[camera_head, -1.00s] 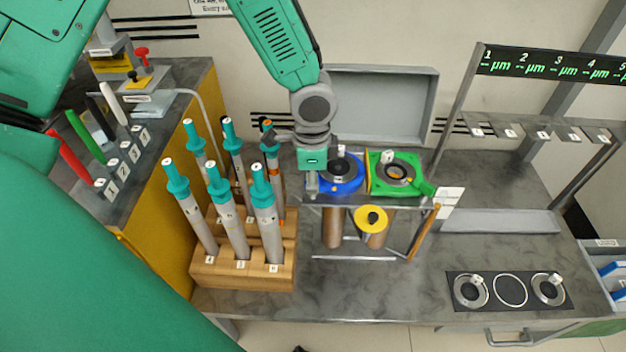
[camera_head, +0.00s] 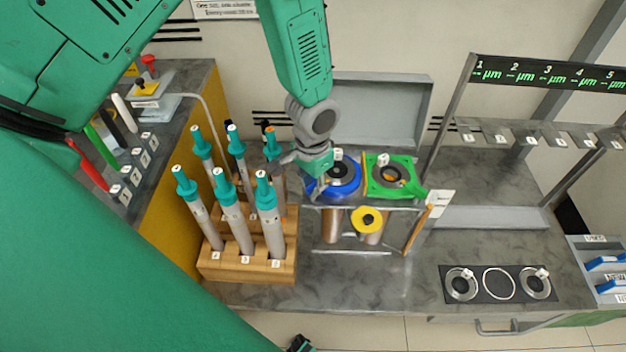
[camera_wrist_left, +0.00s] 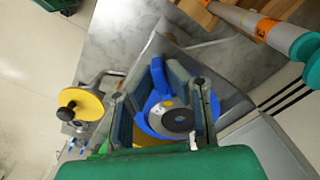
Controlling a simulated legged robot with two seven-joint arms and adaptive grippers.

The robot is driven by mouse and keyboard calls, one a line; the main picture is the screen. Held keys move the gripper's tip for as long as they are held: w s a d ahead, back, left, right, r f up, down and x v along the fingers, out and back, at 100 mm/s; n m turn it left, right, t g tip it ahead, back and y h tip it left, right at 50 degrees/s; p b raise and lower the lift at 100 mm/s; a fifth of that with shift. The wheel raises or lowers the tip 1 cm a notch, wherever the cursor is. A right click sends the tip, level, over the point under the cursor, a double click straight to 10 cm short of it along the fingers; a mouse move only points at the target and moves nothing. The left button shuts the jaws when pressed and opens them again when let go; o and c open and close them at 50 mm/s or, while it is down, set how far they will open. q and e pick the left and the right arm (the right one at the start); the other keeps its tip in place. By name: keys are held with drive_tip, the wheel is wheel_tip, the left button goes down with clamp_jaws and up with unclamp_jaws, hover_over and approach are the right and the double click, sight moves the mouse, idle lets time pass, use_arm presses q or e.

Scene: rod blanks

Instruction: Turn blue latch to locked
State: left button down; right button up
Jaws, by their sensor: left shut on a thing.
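The blue latch (camera_head: 347,187) is a round blue ring with a dark disc in its middle, on the small rack at the back of the bench. In the left wrist view the blue ring (camera_wrist_left: 145,133) and its raised blue lever (camera_wrist_left: 158,76) lie between the fingers. My left gripper (camera_head: 308,182) is at the left edge of the ring, tilted. In the left wrist view my left gripper (camera_wrist_left: 165,88) is shut on the blue lever; the exact contact is partly hidden.
A green latch (camera_head: 408,188) sits right beside the blue one. A wooden block (camera_head: 250,270) holding several teal-topped rods stands close on the left. A yellow disc (camera_head: 358,220) is in front below. The bench front right of the block is clear.

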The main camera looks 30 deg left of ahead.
sight(312, 185)
use_arm(q)
drive_tip(key=shift+w+r+n, duration=0.1)
drive_tip(key=shift+w+n, duration=0.1)
drive_tip(key=shift+n, duration=0.4)
drive_tip(key=c, duration=1.6)
unclamp_jaws()
drive_tip(key=shift+s, duration=0.1)
wheel_tip(312, 185, up, 12)
drive_tip(key=shift+f, duration=0.1)
